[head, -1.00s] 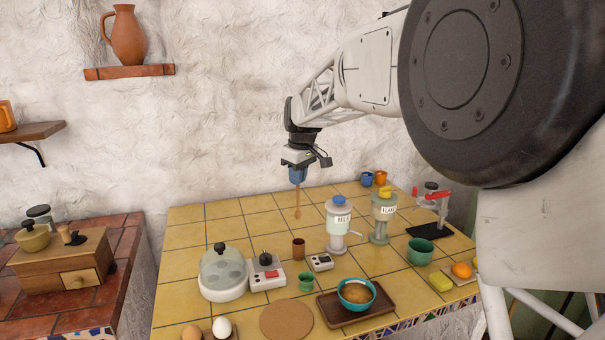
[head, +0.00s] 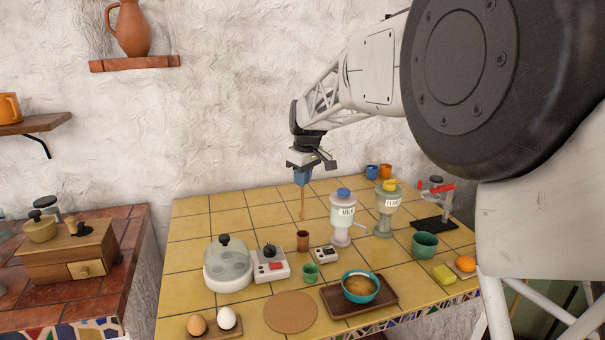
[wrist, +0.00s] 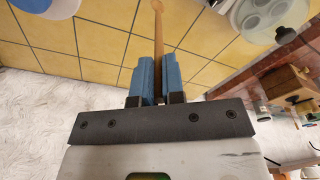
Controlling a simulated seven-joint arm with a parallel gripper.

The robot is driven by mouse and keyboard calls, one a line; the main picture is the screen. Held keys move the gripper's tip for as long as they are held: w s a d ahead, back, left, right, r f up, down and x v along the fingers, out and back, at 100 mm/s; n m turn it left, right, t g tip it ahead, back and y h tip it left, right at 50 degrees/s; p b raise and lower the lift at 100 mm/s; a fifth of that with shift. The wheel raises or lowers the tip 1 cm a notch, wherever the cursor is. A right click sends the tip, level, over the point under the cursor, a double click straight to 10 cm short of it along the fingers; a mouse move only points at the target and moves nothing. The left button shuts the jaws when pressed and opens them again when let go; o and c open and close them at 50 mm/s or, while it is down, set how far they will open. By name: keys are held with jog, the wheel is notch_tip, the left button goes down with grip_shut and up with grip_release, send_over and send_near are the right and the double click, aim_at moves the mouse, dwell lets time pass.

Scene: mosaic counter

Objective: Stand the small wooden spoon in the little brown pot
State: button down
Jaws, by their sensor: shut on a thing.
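My gripper (head: 303,176) points down with its blue fingers shut on the small wooden spoon (head: 303,207). The spoon hangs below the fingers, roughly upright, its lower end above the tiles and a little behind the pot in the head view. In the wrist view the spoon (wrist: 158,30) extends out from between the blue fingers (wrist: 157,75). The little brown pot (head: 303,241) stands upright on the yellow tiles, apart from the spoon. I cannot see the pot in the wrist view.
The milk dispenser (head: 342,222) stands close right of the pot. An egg cooker (head: 228,264) and a white switch box (head: 270,268) are to the left. A green cup (head: 310,272), a small timer-like box (head: 324,254) and a tray (head: 384,287) are in front. Tiles behind are clear.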

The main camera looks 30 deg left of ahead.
aim_at(302, 212)
jog(key=shift+f, duration=4.2)
jog(key=c, duration=1.1)
grip_release()
jog(key=shift+c, duration=0.2)
notch_tip(302, 212, up, 8)
jog(key=shift+d+f, duration=0.15)
jog(key=shift+d, duration=0.3)
jog(key=shift+s, duration=0.1)
